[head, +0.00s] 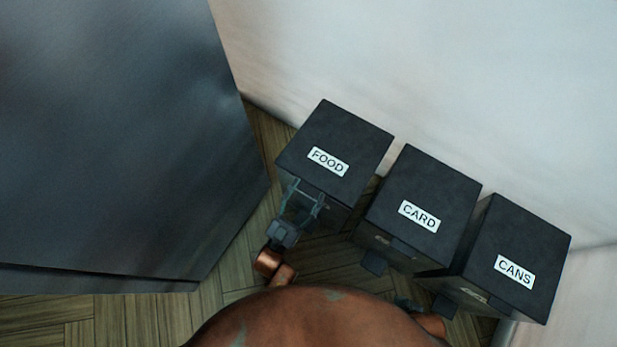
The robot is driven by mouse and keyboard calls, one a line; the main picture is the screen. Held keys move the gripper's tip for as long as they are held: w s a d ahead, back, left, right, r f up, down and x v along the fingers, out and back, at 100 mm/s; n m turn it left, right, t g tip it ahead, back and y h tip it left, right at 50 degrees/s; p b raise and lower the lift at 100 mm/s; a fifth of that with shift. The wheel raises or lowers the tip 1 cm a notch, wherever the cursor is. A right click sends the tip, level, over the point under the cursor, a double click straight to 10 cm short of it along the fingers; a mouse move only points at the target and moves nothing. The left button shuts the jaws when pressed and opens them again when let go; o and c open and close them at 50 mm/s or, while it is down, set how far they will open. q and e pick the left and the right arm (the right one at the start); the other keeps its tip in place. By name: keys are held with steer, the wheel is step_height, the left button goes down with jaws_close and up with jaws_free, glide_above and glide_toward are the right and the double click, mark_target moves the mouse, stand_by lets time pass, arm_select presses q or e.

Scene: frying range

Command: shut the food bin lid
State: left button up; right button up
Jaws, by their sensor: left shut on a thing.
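The food bin (335,212) is a dark box with a white FOOD label on its lid (345,130), leftmost of the bins. The lid lies over the bin's top and looks level, much like the lids beside it; whether a small gap stays under its front edge I cannot tell. My left gripper (305,193) is at the front edge of this lid, its fingers at the edge, shut on it. The exact contact is small and dark.
The card bin (430,180) and the cans bin (530,232) stand in a row to the right, both lids down. A large dark metal panel (110,130) fills the left. A pale wall (450,70) runs behind the bins. Wooden floor (150,318) shows bare at lower left.

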arm_select(q)
steer(key=shift+w+d+r, duration=0.1)
steer(key=shift+w+d, duration=0.05)
steer(key=shift+d, duration=0.05)
steer(key=o, duration=1.7)
steer(key=shift+a, duration=0.15)
steer(key=v, duration=1.2)
